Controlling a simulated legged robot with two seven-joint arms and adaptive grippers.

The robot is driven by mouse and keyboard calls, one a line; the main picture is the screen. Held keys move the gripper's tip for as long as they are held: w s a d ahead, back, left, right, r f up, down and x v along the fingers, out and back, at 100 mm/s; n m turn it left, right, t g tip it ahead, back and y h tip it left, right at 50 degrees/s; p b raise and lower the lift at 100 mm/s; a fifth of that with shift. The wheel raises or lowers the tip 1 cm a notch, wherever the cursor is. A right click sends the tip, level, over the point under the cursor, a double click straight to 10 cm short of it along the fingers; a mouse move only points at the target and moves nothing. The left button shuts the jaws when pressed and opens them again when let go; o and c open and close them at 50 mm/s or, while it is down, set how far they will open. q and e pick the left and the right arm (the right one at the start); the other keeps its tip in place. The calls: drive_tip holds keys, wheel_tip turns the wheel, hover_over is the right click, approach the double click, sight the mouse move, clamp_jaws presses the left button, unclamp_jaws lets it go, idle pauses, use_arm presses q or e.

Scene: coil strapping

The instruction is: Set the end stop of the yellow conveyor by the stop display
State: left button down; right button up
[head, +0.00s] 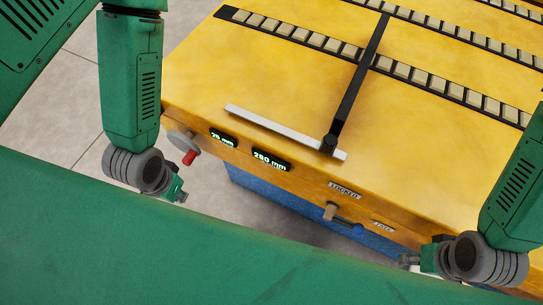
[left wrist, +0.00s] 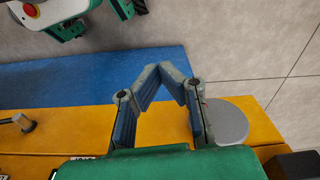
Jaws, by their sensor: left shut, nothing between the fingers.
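The yellow conveyor (head: 240,75) fills the right of the head view. Its black end stop bar (head: 358,88) crosses the top to a pale rail (head: 285,132). Two lit displays sit on the front: the left one (head: 222,138) is too small to read surely, the right one (head: 270,160) seems to read 280 mm. A grey handwheel (head: 181,142) has a red handle (head: 190,157). My left gripper (head: 180,194) is shut and empty, apart from the handwheel (left wrist: 222,122). My right gripper (head: 404,259) is near the front edge, its fingers unclear.
LOCKED (head: 345,190) and FREE (head: 382,226) labels sit by the lever. Rows of pale rollers (head: 317,40) run along the conveyor top. A blue base (head: 270,195) lies below the yellow body. Bare grey floor (head: 75,110) is at the left.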

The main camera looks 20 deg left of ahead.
drive_tip(key=shift+a+r, duration=0.15)
drive_tip(key=shift+a, duration=0.1)
drive_tip(key=shift+d, duration=0.35)
use_arm(q)
drive_tip(key=shift+s+d, duration=0.1)
drive_tip(key=shift+d, duration=0.95)
drive_tip(key=shift+a, duration=0.1)
use_arm(e)
drive_tip(key=shift+r, duration=0.1)
drive_tip(key=shift+a+r+p, duration=0.15)
drive_tip(key=shift+p, duration=0.25)
drive_tip(key=shift+r+p, duration=0.6)
drive_tip(key=shift+r, duration=0.05)
wheel_tip(320, 180, up, 5)
drive_tip(key=p, duration=0.5)
drive_tip(key=shift+r, duration=0.1)
use_arm(q)
wheel_tip(320, 180, up, 7)
